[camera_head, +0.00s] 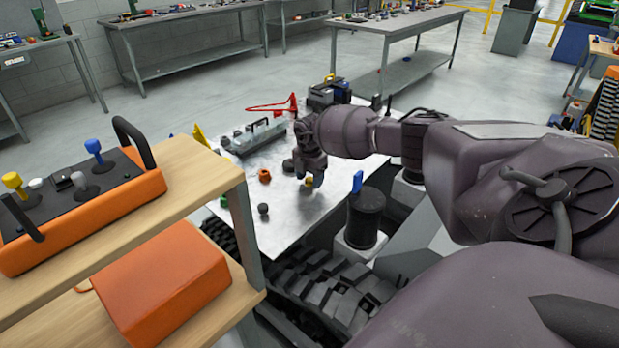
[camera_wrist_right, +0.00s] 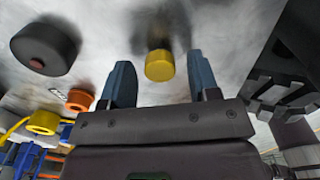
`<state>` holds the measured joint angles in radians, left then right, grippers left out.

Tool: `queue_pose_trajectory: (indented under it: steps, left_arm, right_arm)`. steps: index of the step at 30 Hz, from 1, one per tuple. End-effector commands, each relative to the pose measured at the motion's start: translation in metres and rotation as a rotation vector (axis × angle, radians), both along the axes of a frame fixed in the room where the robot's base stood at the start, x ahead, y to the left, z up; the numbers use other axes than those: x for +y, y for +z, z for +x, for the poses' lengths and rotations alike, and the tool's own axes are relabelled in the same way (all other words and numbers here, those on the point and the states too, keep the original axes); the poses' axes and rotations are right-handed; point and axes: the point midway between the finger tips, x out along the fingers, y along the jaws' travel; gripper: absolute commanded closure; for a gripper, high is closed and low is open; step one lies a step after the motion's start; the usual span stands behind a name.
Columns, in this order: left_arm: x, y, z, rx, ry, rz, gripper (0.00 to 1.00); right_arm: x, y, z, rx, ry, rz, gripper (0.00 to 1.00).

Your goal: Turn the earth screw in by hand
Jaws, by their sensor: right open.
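A small yellow round knob (camera_head: 309,181), which may be the earth screw, stands on the pale metal deck (camera_head: 290,215) of the tracked carrier. My right gripper (camera_head: 311,178) points down over it, its fingers partly hiding it in the head view. In the right wrist view the yellow knob (camera_wrist_right: 159,66) shows between the two spread blue-grey fingertips (camera_wrist_right: 162,78), with a gap on each side. The right gripper is open and holds nothing. I cannot tell how far the knob is screwed in. My left gripper is not in view.
Near the gripper are a black round knob (camera_head: 288,165), an orange fitting (camera_head: 264,176) and a dark ball-like knob (camera_head: 263,208). A black cylinder (camera_head: 367,215) with a blue lever stands right. A wooden shelf (camera_head: 195,190) with orange control boxes is at left. Black track (camera_head: 330,290) runs in front.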

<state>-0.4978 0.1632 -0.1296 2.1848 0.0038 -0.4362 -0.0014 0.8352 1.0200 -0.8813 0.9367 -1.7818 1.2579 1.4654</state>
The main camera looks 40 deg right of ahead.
Motion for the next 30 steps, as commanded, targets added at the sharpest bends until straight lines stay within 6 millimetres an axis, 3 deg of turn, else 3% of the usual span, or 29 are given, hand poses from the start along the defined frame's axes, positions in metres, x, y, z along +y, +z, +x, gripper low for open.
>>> queue_pose_trajectory:
  steps: [12,20,30]
  left_arm:
    - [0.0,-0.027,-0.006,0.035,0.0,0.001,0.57]
    - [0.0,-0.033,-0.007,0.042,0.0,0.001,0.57]
    - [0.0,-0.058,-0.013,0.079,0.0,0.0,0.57]
  right_arm:
    - [0.0,-0.004,0.0,0.004,0.571,0.0,0.45]
    - [0.0,-0.002,0.0,0.002,0.727,-0.001,0.45]
    - [-0.001,-0.005,-0.001,0.005,1.18,0.001,0.45]
